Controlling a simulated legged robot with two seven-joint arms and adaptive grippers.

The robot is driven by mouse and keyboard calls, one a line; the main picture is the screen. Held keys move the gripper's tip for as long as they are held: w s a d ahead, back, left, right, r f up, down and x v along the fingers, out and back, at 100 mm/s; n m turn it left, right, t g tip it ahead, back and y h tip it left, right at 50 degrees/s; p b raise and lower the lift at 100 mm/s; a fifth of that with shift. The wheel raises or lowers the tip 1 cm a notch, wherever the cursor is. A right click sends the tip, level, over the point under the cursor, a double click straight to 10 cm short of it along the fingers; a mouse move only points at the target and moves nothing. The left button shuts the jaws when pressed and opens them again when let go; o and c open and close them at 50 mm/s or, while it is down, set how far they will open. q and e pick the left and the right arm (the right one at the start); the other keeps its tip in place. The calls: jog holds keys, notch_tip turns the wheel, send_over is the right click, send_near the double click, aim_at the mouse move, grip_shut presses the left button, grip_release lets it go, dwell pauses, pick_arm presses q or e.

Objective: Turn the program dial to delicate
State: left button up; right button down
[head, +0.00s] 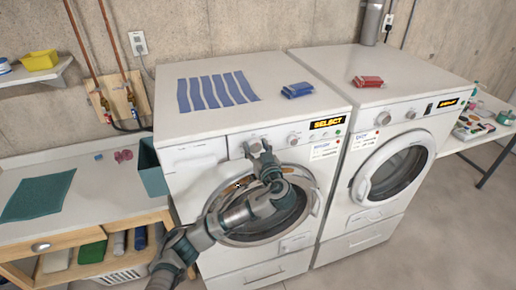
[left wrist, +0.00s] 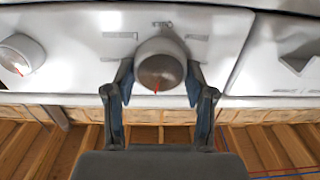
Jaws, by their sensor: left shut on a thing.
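The left washing machine (head: 225,150) has two round knobs on its front panel. My left gripper (head: 258,150) is at the left knob (head: 253,145). In the left wrist view, its two fingers (left wrist: 160,88) stand on either side of this grey dial (left wrist: 160,62) and are shut on it. A red pointer mark on the dial points toward the bottom of that view. Small grey labels surround the dial, too blurred to read. The second knob (head: 293,138) also shows in the left wrist view (left wrist: 20,55), free of the gripper. My right gripper is not in view.
A display (head: 326,123) reads SELECT. My left arm crosses the round door (head: 292,205). Blue striped cloth (head: 216,90) and a blue bundle (head: 297,90) lie on top. A second machine (head: 395,150) stands to the right, and a counter (head: 90,220) to the left.

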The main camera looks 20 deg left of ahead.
pick_arm(q)
jog(key=shift+f, duration=0.2)
jog(key=shift+f+m+b, duration=0.2)
jog(key=shift+m+b, duration=0.15)
jog(key=shift+m, duration=0.95)
jog(key=shift+w+d+r+m, duration=0.1)
jog(key=shift+m, duration=0.9)
jog(key=m+p, duration=0.2)
jog(key=shift+m, duration=0.3)
jog(key=m+p, duration=0.2)
jog(key=shift+m+p, duration=0.35)
jog(key=shift+m, duration=0.05)
jog(key=m+p, duration=0.5)
jog(key=shift+d, duration=0.1)
jog(key=m+p, duration=0.2)
jog(key=m, duration=0.1)
jog(key=shift+f, duration=0.25)
jog(key=m, duration=0.2)
jog(key=shift+f+m, duration=0.15)
jog(key=shift+m, duration=0.25)
jog(key=m, duration=0.4)
jog(key=shift+f+m, duration=0.15)
jog(key=shift+m, duration=0.85)
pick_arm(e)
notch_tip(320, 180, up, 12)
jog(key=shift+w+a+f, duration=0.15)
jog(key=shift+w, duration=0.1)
